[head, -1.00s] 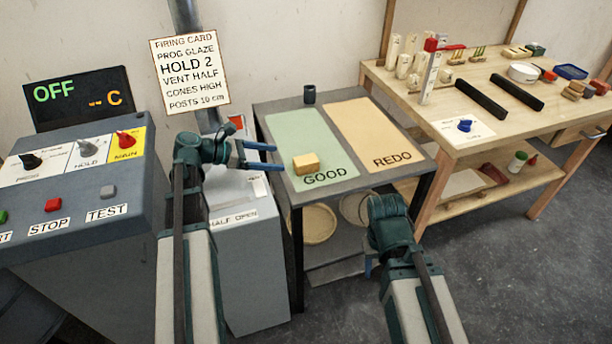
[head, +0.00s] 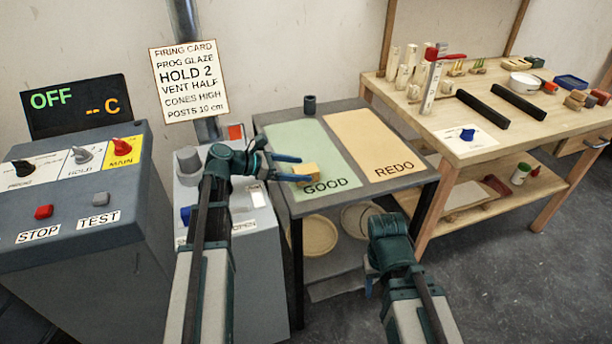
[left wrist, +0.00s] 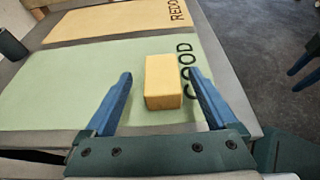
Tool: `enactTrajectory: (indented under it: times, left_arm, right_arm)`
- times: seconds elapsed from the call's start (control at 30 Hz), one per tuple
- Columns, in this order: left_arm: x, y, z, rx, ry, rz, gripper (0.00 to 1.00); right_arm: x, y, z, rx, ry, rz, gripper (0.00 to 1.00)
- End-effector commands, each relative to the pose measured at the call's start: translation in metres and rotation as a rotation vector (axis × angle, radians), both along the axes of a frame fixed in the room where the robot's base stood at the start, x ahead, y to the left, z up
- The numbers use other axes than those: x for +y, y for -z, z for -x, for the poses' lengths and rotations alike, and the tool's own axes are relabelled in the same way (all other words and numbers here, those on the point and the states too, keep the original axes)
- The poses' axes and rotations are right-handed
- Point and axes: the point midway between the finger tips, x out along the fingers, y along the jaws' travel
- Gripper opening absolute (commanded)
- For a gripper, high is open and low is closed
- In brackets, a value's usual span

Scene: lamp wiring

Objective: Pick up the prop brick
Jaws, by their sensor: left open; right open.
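The prop brick (head: 306,172) is a small yellow block lying on the green GOOD mat (head: 312,143), by the printed word. My left gripper (head: 294,168) is open, its blue fingers pointing at the brick from the left. In the left wrist view the brick (left wrist: 163,82) lies between and slightly ahead of the open fingers of my left gripper (left wrist: 163,88), closer to the right finger.
The yellow REDO mat (head: 370,135) lies beside the green one. A dark cup (head: 309,105) stands at the table's back edge, also in the left wrist view (left wrist: 10,45). A control panel (head: 75,205) is at left, and a wooden workbench (head: 480,140) with several small parts at right.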

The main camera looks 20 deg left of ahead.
Motion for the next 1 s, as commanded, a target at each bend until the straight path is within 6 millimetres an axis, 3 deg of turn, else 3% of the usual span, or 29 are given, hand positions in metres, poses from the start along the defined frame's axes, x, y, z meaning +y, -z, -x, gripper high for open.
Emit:
enactTrajectory:
  times: [0.4, 0.67, 1.0]
  left_arm:
    - [-0.037, 0.021, -0.023, 0.0, 0.002, 0.0, 0.91]
    - [-0.04, 0.02, -0.024, 0.0, 0.0, 0.0, 0.89]
    - [-0.04, 0.02, -0.024, 0.0, 0.0, 0.0, 0.28]
  right_arm:
    - [0.0, 0.021, 0.0, 0.0, 0.0, 0.0, 0.5]
    - [0.0, 0.02, 0.0, 0.0, 0.0, 0.0, 0.5]
    - [0.0, 0.02, 0.0, 0.0, 0.0, 0.0, 0.5]
